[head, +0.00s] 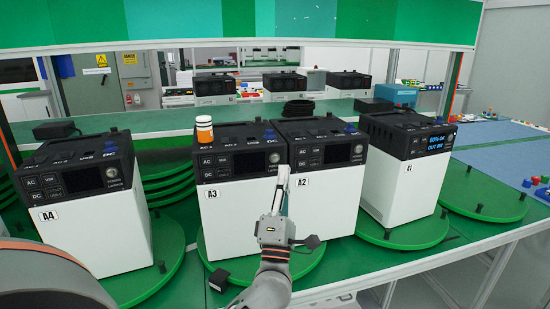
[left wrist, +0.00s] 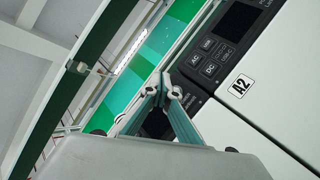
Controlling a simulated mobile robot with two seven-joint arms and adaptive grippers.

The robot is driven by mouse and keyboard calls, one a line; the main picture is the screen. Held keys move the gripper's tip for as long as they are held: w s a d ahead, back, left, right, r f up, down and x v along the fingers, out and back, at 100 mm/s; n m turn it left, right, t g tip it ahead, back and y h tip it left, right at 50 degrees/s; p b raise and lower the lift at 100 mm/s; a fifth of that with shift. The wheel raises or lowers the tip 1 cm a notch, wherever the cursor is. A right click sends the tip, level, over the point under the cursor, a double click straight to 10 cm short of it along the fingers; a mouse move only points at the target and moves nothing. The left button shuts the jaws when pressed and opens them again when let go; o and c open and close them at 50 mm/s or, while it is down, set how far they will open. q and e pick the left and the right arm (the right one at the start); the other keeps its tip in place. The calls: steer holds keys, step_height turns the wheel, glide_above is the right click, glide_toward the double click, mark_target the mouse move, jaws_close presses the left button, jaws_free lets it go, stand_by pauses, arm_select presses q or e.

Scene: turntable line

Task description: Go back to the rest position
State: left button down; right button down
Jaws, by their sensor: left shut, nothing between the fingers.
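My left gripper (head: 281,180) is shut and empty. It points up in front of the gap between the white power station A3 (head: 240,209) and the power station A2 (head: 325,190). In the left wrist view its fingertips (left wrist: 171,84) meet close to A2's front, whose dark panel and label show on the right (left wrist: 241,88). I cannot tell whether the fingers touch a box. My right gripper does not show in either view.
Power stations A4 (head: 95,232) and A1 (head: 398,181) stand on green turntables (head: 402,234) on either side. An orange-and-white cylinder (head: 204,132) stands on A3. A small black block (head: 218,280) lies before A3. A blue mat (head: 500,155) is at right.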

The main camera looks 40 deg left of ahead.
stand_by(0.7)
arm_select(q)
steer(key=s+d+f+m+g+h, duration=0.1)
steer(key=s+d+f+m+h, duration=0.1)
steer(key=d+f+m+h, duration=0.45)
steer(key=s+d+f+m+g+h, duration=0.1)
steer(key=s+d+f+m+h, duration=0.2)
steer(key=f+m, duration=0.55)
steer(key=s+d+f+m+g+h, duration=0.1)
steer(key=d+f+m+g+h, duration=0.1)
steer(key=d+f+m+h, duration=0.5)
steer(key=s+f+m+g+y, duration=0.1)
steer(key=s+f+m+g, duration=0.3)
steer(key=s+f, duration=0.4)
steer(key=s+a+f+m+g+y, duration=0.1)
steer(key=s+f+m+g, duration=0.3)
steer(key=s+f, duration=0.5)
step_height(320, 180, down, 8)
steer(key=shift+g, duration=0.3)
steer(key=shift+a, duration=0.1)
